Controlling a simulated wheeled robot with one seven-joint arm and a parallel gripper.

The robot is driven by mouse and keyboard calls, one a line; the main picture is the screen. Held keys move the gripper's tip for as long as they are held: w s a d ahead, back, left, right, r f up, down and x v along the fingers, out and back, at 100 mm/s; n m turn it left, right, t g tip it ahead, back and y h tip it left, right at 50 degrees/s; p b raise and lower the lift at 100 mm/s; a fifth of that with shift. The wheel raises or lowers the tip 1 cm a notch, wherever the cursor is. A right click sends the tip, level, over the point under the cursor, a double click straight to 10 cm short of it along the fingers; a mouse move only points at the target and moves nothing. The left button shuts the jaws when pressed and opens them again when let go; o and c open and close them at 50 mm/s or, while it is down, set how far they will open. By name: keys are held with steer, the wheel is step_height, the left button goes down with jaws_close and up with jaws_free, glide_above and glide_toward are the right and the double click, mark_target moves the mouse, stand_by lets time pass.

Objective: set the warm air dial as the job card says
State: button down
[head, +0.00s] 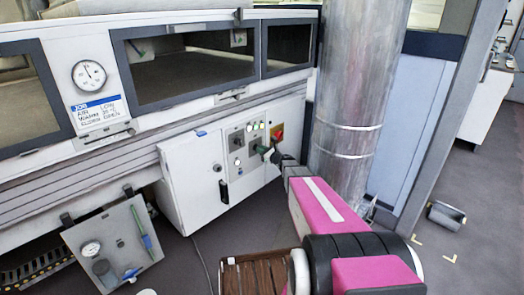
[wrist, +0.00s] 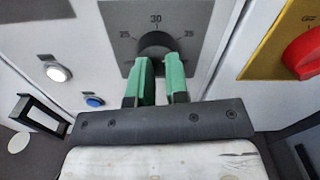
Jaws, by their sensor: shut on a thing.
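The warm air dial is a black knob (wrist: 156,42) on a grey plate (wrist: 193,18) marked 25, 30 and 35, with 30 at the top, in the wrist view. My gripper (wrist: 159,64) has its two green fingers closed on the knob from either side. The fingers hide part of the knob, and I cannot tell where its pointer stands. In the head view my gripper (head: 266,153) is at the white control cabinet and covers the dial. The job card (head: 98,111) hangs under a round gauge at the left; its small print has a warming line that seems to read 35.
A red knob on a yellow plate (wrist: 262,52) is close on the right of the dial. A white button (wrist: 56,72) and a blue button (wrist: 94,101) are on the left. A metal duct (head: 347,100) stands beside my arm. A grey bin (head: 446,215) is on the floor.

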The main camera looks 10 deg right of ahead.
steer(key=shift+w+a+r+n, duration=0.1)
steer(key=shift+w+a+n, duration=0.15)
steer(key=shift+w+n, duration=0.25)
steer(key=shift+w+a+r+n, duration=0.1)
steer(key=shift+w+a+n, duration=0.2)
steer(key=shift+w, duration=0.3)
steer(key=c, duration=1.2)
jaws_free()
steer(key=shift+c, duration=0.2)
steer(key=shift+s+d+f, duration=0.1)
steer(key=shift+s+d, duration=0.2)
steer(key=shift+s, duration=0.2)
steer(key=o, duration=0.7)
steer(key=v, duration=0.2)
steer(key=shift+s, duration=0.5)
steer(key=shift+v, duration=4.65)
steer(key=shift+d, duration=0.1)
